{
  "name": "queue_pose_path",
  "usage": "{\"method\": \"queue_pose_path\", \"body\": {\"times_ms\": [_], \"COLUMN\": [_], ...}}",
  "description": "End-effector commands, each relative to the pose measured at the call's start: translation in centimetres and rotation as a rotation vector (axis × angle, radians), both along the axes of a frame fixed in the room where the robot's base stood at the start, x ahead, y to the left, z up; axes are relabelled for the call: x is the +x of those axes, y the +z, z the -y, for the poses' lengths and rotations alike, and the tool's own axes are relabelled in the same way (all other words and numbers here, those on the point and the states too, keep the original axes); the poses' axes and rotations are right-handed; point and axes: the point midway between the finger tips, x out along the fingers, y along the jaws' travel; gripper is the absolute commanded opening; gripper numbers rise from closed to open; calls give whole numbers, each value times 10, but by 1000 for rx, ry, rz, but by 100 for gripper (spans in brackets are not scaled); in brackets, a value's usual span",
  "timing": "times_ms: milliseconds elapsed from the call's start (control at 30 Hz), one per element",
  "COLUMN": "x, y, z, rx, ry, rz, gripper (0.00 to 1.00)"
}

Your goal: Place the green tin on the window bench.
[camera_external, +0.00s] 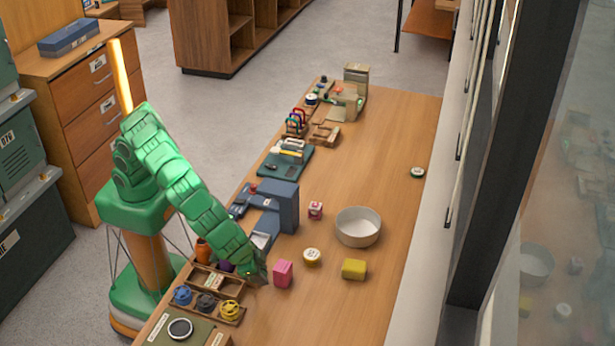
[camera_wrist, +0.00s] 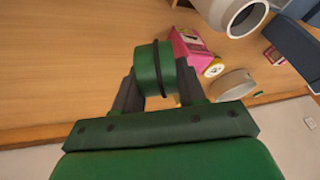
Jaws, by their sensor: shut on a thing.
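My gripper (camera_wrist: 155,78) is shut on the green tin (camera_wrist: 153,62), a short green cylinder with a dark band, in the wrist view. In the external view my gripper (camera_external: 257,270) is low over the near part of the wooden window bench (camera_external: 385,130), beside a pink box. The held tin cannot be made out there. Bare bench wood (camera_wrist: 60,60) lies left of the tin in the wrist view. I cannot tell whether the tin touches the bench.
A divided wooden tray (camera_external: 236,317) is at the near left. A small dark-green-rimmed round item (camera_external: 417,172) lies near the window edge, with clear wood around it.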

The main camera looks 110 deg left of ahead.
Motion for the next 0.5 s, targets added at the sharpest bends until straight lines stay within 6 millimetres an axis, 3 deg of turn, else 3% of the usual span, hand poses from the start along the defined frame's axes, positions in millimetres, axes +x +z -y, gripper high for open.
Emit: {"method": "queue_pose_path", "body": {"times_ms": [267,367,500], "x": [3,11,27], "y": [17,26,45], "z": [-7,-24,-64], "rx": [-1,-3,-3], "ry": [-8,-35,-110], "rz": [1,2,1], "gripper": [5,5,5]}}
